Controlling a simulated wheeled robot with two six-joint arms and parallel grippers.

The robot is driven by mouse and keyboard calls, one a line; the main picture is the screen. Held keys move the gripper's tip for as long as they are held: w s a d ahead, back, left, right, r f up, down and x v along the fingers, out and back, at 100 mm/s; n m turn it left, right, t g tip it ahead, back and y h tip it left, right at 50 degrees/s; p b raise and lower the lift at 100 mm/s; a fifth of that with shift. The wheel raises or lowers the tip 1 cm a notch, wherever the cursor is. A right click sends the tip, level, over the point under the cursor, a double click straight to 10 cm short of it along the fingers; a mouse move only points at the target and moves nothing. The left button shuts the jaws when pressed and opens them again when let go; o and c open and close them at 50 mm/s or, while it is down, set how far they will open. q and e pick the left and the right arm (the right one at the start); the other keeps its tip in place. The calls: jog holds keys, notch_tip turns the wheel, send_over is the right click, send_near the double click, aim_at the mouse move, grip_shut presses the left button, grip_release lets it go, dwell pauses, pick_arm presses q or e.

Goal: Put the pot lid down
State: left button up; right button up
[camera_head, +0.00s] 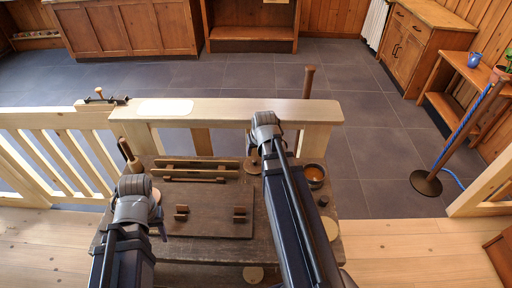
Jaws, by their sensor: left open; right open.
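A small dark pot (315,175) with orange-brown contents stands open at the right of the dark workbench (215,249). A small round brown piece with an upright knob (252,166) stands just left of my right arm, partly hidden by it; it may be the pot lid, but I cannot tell for sure. My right gripper (265,134) is open at the bench's far side, beyond that piece; its fingertips are mostly hidden. My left gripper (142,190) is open over the bench's left side, its fingers largely hidden by the wrist. I see nothing held in either.
A board with two small uprights (210,222) and a slatted wooden rack (195,169) lie on the bench. A wooden-handled tool (131,157) is at the left. A pale disc (330,228) lies near the right edge. A pale railing (225,112) runs behind the bench.

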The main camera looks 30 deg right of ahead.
pick_arm(q)
notch_tip(320, 180, up, 3)
jog(key=shift+p, duration=0.9)
pick_arm(e)
jog(key=v, duration=0.3)
jog(key=shift+a, duration=0.1)
jog(key=s+a+n+g, duration=0.2)
jog(key=s+a, duration=0.4)
jog(key=a, duration=0.8)
jog(key=s+a+f+n+g, duration=0.1)
jog(key=s+a+n, duration=0.4)
jog(key=a, duration=1)
jog(key=shift+s+f+g, duration=0.25)
jog(key=shift+s+g, duration=0.15)
jog(key=shift+g, duration=0.4)
pick_arm(q)
jog(key=shift+d, duration=0.1)
pick_arm(e)
jog(key=shift+d, duration=0.15)
